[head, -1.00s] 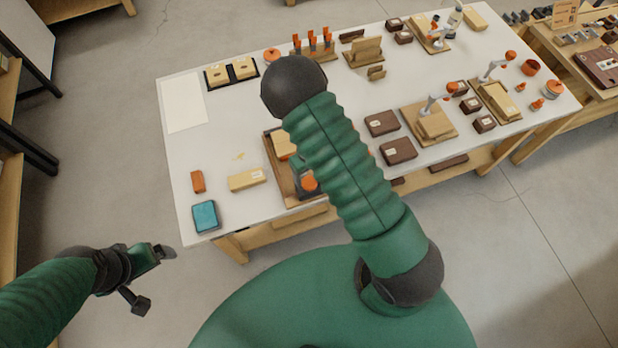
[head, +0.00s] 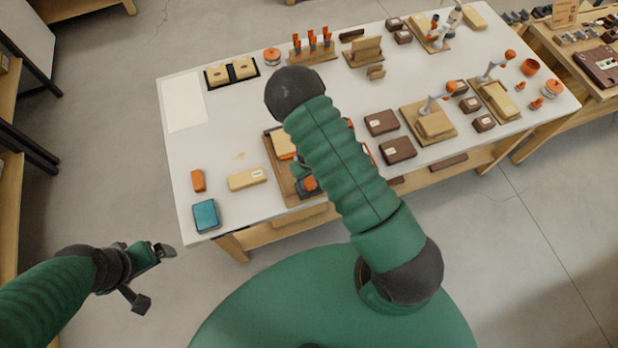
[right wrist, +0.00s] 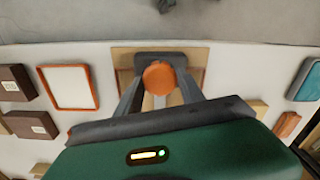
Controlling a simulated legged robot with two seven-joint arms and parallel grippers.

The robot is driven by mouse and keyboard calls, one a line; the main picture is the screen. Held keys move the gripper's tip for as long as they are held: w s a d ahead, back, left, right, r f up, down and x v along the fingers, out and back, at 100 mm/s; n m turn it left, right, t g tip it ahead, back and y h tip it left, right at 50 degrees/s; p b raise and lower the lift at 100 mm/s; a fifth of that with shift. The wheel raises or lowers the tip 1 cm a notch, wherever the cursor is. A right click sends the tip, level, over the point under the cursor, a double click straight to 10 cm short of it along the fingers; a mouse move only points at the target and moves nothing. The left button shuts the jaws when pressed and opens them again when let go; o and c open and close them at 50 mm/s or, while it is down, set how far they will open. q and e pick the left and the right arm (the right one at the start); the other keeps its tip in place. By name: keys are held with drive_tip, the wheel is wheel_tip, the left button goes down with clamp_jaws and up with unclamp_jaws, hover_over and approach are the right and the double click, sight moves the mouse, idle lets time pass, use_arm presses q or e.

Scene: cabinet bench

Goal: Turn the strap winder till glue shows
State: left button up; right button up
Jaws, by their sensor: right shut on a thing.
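The strap winder is a brown wooden board (head: 277,170) with a tan block (head: 284,146) and an orange knob (head: 309,184), near the front of the white bench. My right arm covers much of it in the head view. In the right wrist view the round orange knob (right wrist: 158,77) sits between the two grey fingers of my right gripper (right wrist: 160,88), which is shut on it. No glue can be made out. My left gripper (head: 152,275) hangs over the floor left of the bench, its fingers apart and empty.
A tan box (head: 247,179), an orange block (head: 198,181) and a teal box (head: 205,216) lie left of the winder. Brown boxes (head: 397,150) stand to its right.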

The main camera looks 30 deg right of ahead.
sight(309, 180)
drive_tip(key=shift+m+b, duration=0.45)
drive_tip(key=shift+m, duration=0.75)
drive_tip(key=shift+c, duration=0.2)
drive_tip(key=m, duration=0.3)
drive_tip(key=o, duration=1.4)
drive_tip(key=shift+c, duration=0.2)
drive_tip(key=shift+r, duration=0.1)
wheel_tip(309, 180, up, 17)
drive_tip(key=b, duration=0.1)
drive_tip(key=shift+f, duration=0.2)
drive_tip(key=shift+w, duration=0.1)
